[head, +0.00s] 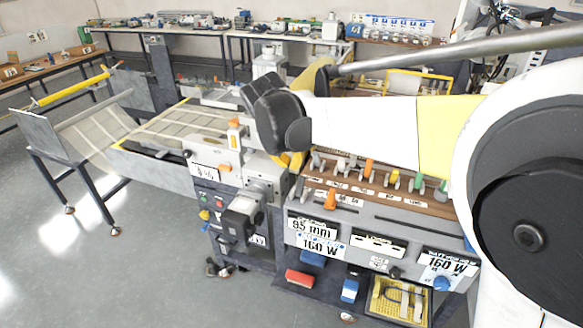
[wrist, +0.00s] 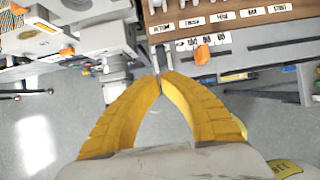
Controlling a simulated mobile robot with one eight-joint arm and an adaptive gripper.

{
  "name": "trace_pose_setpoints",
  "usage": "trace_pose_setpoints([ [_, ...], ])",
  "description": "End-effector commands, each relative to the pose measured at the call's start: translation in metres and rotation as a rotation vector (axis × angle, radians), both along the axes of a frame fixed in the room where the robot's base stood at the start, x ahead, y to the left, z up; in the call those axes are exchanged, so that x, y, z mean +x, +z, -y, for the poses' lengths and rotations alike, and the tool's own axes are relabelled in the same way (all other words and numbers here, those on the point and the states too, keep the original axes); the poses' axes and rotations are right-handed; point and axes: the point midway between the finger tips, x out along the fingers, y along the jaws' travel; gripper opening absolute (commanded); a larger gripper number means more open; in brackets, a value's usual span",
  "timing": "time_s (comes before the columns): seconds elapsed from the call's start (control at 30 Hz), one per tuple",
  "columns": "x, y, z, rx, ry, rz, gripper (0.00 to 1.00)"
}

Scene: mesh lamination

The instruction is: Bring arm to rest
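My gripper (wrist: 160,76) has two yellow fingers that curve inward and come together at the tips in the wrist view. It looks shut, with nothing clearly held; a thin grey strip shows at the tips, and I cannot tell if it is part of the fingers or behind them. In the head view, yellow parts of my gripper (head: 292,160) show below my arm's black wrist joint, and the fingertips are mostly hidden. My arm stretches across the right half of the head view, over the machine's control panel (head: 385,235).
The wooden lever rack (head: 400,195) with grey, orange and green levers lies just below my arm; it also shows in the wrist view (wrist: 215,20). The laminating machine (head: 205,150) stands left of it. A yellow tray (head: 400,300) sits low. Grey floor (head: 130,260) at left is clear.

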Motion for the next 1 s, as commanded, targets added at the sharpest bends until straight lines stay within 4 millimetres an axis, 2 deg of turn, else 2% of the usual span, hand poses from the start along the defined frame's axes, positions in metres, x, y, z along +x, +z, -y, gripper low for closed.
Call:
trace_pose_setpoints([
  [0.37, -0.001, 0.003, 0.0, 0.001, -0.002, 0.0, 0.0],
  [0.47, -0.006, 0.003, 0.008, 0.029, -0.049, 0.01, 0.0],
  [0.53, -0.016, 0.003, 0.023, 0.089, -0.149, 0.029, 0.0],
  [0.67, -0.055, 0.0, 0.067, 0.297, -0.493, 0.089, 0.0],
  [0.77, -0.096, -0.009, 0.104, 0.506, -0.837, 0.142, 0.0],
  [0.9, -0.156, -0.033, 0.146, 0.805, -1.325, 0.206, 0.0],
  [1.0, -0.197, -0.057, 0.168, 1.016, -1.666, 0.24, 0.0],
])
